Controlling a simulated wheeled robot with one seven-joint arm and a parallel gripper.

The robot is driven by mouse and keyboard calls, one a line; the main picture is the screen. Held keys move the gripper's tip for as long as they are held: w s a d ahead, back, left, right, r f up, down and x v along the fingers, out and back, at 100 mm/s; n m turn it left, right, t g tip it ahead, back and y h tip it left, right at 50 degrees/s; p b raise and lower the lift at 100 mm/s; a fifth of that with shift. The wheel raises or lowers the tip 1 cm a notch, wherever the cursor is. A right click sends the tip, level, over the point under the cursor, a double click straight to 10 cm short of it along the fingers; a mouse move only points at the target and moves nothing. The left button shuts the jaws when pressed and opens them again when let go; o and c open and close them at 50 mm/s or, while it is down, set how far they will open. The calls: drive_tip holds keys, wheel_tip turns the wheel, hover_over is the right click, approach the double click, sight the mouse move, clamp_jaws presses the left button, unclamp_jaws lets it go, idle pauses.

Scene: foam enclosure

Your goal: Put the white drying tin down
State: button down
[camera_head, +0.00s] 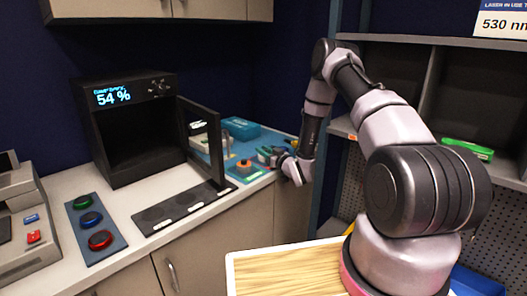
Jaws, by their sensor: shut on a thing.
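My gripper (280,158) is at the right end of the counter, near the edge of the blue mat. It is small in the picture and partly hidden by its own wrist. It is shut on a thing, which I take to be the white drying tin. I cannot make out the tin's outline or whether it touches the counter.
A black oven-like chamber (134,150) reading 54 % stands on the counter, its door (201,143) open. A dark panel (184,208) lies in front. A red-knobbed device (244,168) and a blue box (240,128) are near my gripper. A button panel (94,226) is left.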

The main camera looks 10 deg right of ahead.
drive_tip(key=c, duration=0.7)
unclamp_jaws()
drive_tip(key=shift+f, duration=0.1)
drive_tip(key=shift+o, duration=0.2)
drive_tip(key=shift+r, duration=0.2)
drive_tip(key=v, duration=1.2)
drive_tip(key=w+d+r+m+g+h, duration=0.1)
drive_tip(key=w+d+r+h, duration=0.15)
drive_tip(key=r, duration=0.35)
drive_tip(key=w+d+r+g+h, duration=0.1)
drive_tip(key=w+d+r+h, duration=0.15)
drive_tip(key=r, duration=0.35)
drive_tip(key=s+d+r+m+g+h, duration=0.1)
drive_tip(key=s+r+m, duration=0.1)
drive_tip(key=r, duration=0.4)
drive_tip(key=s+d+r+m+g+h, duration=0.1)
drive_tip(key=s+r, duration=0.2)
drive_tip(key=r, duration=0.4)
drive_tip(key=s+r+m+g+h, duration=0.1)
drive_tip(key=s+r+m+g, duration=0.2)
drive_tip(key=s+r, duration=0.8)
drive_tip(key=s+a+r+m+g+y, duration=0.1)
drive_tip(key=s+a, duration=0.1)
drive_tip(key=s, duration=0.8)
drive_tip(key=s+a+r+m+g+y, duration=0.1)
drive_tip(key=s+a, duration=0.2)
drive_tip(key=s, duration=0.7)
drive_tip(key=shift+s, duration=0.2)
